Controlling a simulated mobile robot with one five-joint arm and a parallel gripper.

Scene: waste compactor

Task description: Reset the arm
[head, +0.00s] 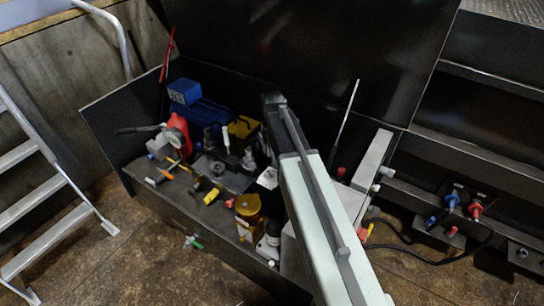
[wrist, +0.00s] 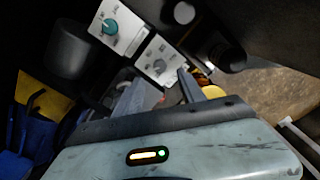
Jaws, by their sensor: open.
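My arm (head: 318,215) reaches from the lower right up over the compactor's machinery in the head view. My gripper (wrist: 157,92) shows in the wrist view with its two dark fingers spread apart. I see nothing held between them. Beyond the fingers are a white panel with a teal knob (wrist: 109,27) and a second white panel with a grey knob (wrist: 158,66). In the head view the fingers are hidden or too dark to make out.
The compactor's open bay holds a blue motor (head: 203,112), a red round part (head: 179,133), a yellow-brown cylinder (head: 248,208) and several valves. A metal ladder (head: 45,190) stands at the left. Red and blue connectors (head: 464,204) sit at the right.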

